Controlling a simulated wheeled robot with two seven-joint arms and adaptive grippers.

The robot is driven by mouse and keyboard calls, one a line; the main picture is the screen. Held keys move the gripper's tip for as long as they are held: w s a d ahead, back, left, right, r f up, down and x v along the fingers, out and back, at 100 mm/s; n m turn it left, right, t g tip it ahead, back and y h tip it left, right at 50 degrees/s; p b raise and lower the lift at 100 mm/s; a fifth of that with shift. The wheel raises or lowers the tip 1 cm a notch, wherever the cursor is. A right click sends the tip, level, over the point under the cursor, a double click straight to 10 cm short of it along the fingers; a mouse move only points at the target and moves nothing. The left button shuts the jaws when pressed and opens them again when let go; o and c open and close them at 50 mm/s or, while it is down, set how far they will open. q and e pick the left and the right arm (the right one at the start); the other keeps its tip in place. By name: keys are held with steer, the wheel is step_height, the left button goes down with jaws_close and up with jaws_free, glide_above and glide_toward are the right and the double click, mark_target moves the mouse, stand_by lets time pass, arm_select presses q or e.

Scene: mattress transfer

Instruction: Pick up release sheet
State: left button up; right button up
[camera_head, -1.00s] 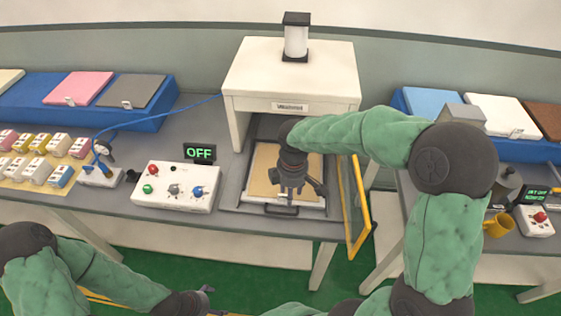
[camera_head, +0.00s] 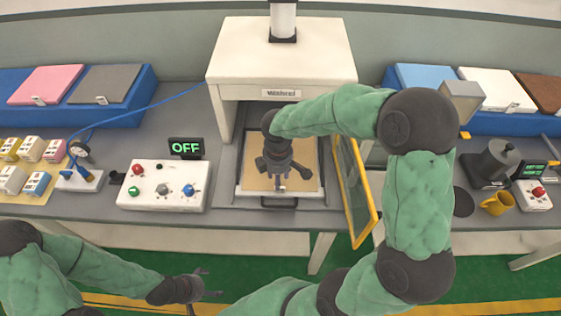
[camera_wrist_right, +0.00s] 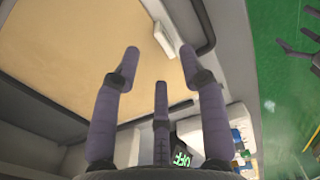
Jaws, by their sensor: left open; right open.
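A tan sheet (camera_head: 305,148) lies flat in the tray of the white press, and it fills much of the right wrist view (camera_wrist_right: 75,45). A small white tab (camera_wrist_right: 164,40) shows at the sheet's edge in that view. My right gripper (camera_head: 279,186) points down over the front part of the sheet. Its fingers (camera_wrist_right: 160,65) are spread and empty in the wrist view; I cannot tell their exact height above the sheet. My left gripper (camera_head: 205,284) is open and empty, low in front of the table. My right gripper and arm hide part of the sheet.
The white press (camera_head: 285,60) stands over the tray, with a yellow-framed door (camera_head: 355,190) open at its right. A control box (camera_head: 160,185) and a green OFF display (camera_head: 186,148) stand left.

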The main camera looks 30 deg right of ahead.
steer(key=f, duration=0.1)
steer(key=f+b, duration=0.1)
steer(key=f, duration=0.2)
steer(key=shift+s+f, duration=0.3)
steer(key=shift+s, duration=0.05)
jaws_close()
